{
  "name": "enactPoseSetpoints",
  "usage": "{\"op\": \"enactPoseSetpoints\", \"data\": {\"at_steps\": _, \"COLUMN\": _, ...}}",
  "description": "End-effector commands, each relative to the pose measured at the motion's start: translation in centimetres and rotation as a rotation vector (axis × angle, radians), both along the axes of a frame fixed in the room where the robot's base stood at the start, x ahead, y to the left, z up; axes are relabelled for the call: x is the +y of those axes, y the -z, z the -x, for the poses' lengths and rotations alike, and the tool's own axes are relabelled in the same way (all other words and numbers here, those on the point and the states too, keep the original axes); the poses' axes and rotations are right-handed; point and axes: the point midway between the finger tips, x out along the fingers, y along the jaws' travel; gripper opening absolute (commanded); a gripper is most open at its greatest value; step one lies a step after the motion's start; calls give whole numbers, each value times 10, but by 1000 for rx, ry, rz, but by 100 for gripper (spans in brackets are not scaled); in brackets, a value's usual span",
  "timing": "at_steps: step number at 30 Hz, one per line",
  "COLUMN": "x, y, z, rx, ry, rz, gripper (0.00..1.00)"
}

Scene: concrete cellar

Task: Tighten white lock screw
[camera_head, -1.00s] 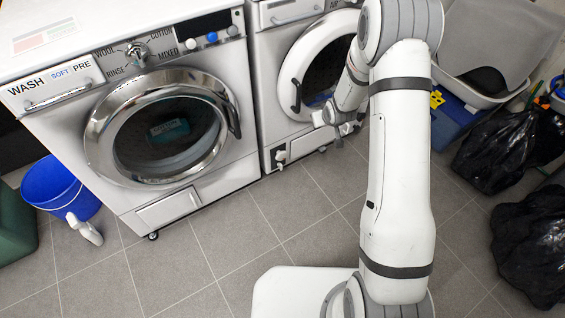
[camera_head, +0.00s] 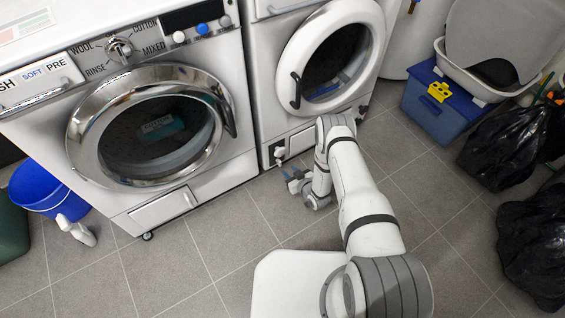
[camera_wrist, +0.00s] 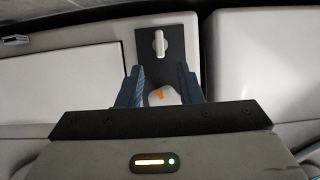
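In the wrist view a dark plate (camera_wrist: 175,70) on the white machine front carries an upright white knob (camera_wrist: 160,43), which looks like the lock screw. A rounded white piece (camera_wrist: 164,97) with an orange mark shows lower down between my fingers. I cannot tell whether they touch it. My gripper (camera_wrist: 161,80) is open, with its two blue-grey fingers apart and pointing at the plate. In the head view my gripper (camera_head: 291,177) is low in front of the right machine (camera_head: 290,130), just below the small dark plate (camera_head: 279,154) at its lower left corner.
The left washing machine (camera_head: 190,200) stands beside it with its round door shut. A blue box (camera_head: 435,112) and black bags (camera_head: 505,135) are at right. The tiled floor between is clear.

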Motion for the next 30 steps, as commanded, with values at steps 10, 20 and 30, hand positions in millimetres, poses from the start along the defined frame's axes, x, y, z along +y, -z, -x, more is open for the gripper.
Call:
{"op": "enactPoseSetpoints", "data": {"at_steps": 10, "x": 24, "y": 23, "z": -35, "rx": -5, "ry": 1, "rz": -4, "gripper": 33}}
{"op": "enactPoseSetpoints", "data": {"at_steps": 20, "x": 38, "y": 31, "z": -58, "rx": -2, "ry": 5, "rz": -3, "gripper": 33}}
{"op": "enactPoseSetpoints", "data": {"at_steps": 30, "x": 37, "y": 31, "z": -58, "rx": -2, "ry": 5, "rz": -3, "gripper": 24}}
